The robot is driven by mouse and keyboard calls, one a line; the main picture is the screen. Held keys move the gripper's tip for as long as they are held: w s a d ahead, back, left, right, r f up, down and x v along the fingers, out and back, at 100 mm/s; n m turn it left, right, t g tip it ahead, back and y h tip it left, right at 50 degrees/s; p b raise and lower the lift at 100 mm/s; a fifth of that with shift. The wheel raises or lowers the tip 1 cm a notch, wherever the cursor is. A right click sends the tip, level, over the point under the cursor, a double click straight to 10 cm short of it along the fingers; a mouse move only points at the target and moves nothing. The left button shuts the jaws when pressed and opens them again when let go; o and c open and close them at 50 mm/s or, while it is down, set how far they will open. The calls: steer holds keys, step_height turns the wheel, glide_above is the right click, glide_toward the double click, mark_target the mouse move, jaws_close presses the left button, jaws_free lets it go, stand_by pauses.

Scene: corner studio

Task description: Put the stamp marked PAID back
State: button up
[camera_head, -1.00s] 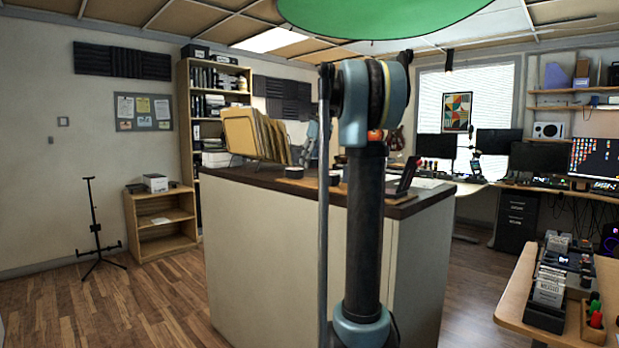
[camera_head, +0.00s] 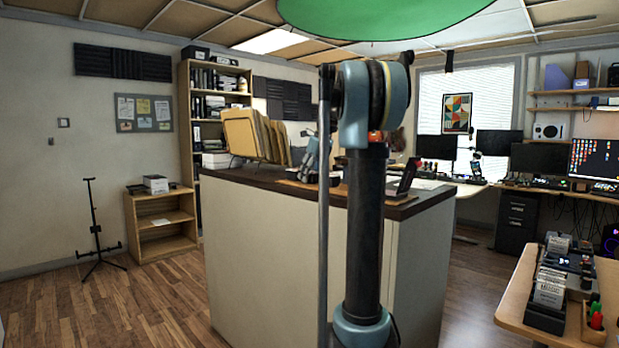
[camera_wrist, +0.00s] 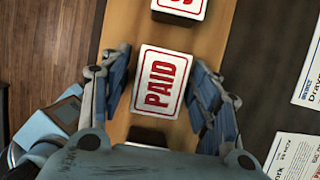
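The stamp marked PAID (camera_wrist: 159,83) shows in the wrist view as a white block with a red-framed label facing up. It is over a tan wooden strip. My gripper (camera_wrist: 161,78) is open, with one finger on each side of this stamp and narrow gaps visible beside it. In the head view my gripper (camera_head: 311,160) is low over the counter (camera_head: 262,181), partly hidden behind my own column. The stamp cannot be made out there.
A second red-marked white stamp (camera_wrist: 181,7) is cut off at the wrist view's top edge. Printed papers (camera_wrist: 296,155) lie at right. A folder rack (camera_head: 248,136) stands at the counter's left. A side table (camera_head: 517,306) holds a black organizer.

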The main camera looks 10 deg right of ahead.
steer(key=shift+r, duration=0.1)
steer(key=v, duration=1.2)
stand_by(0.4)
